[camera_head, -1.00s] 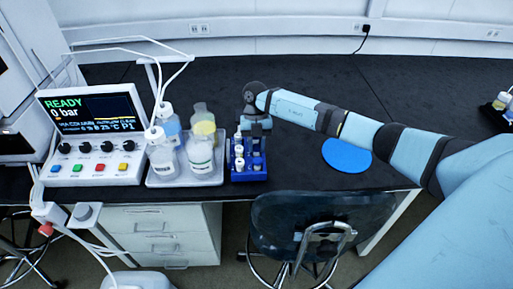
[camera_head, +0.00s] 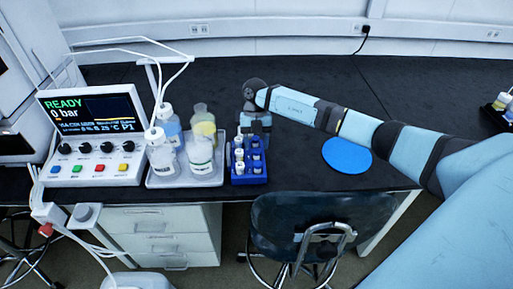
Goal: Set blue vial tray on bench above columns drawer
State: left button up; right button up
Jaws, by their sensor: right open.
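The blue vial tray (camera_head: 250,178) sits on the black bench top, just right of the white bottle tray, near the front edge. It holds several vials with white and blue caps. My right gripper (camera_head: 258,128) is at the tray's far end, pointing down, open. Its fingertips are partly hidden, and I cannot tell whether they touch the tray. The white drawer unit (camera_head: 165,222) is under the bench, to the left of and below the blue tray; its labels are too small to read. My left gripper is not in view.
A white tray (camera_head: 187,182) with several bottles stands close left of the blue tray. An instrument with a READY screen (camera_head: 92,114) is further left. A blue round mat (camera_head: 347,155) lies to the right. A dark chair (camera_head: 310,215) stands in front. The bench behind is clear.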

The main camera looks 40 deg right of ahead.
jog(key=v, duration=1)
jog(key=shift+s, duration=0.1)
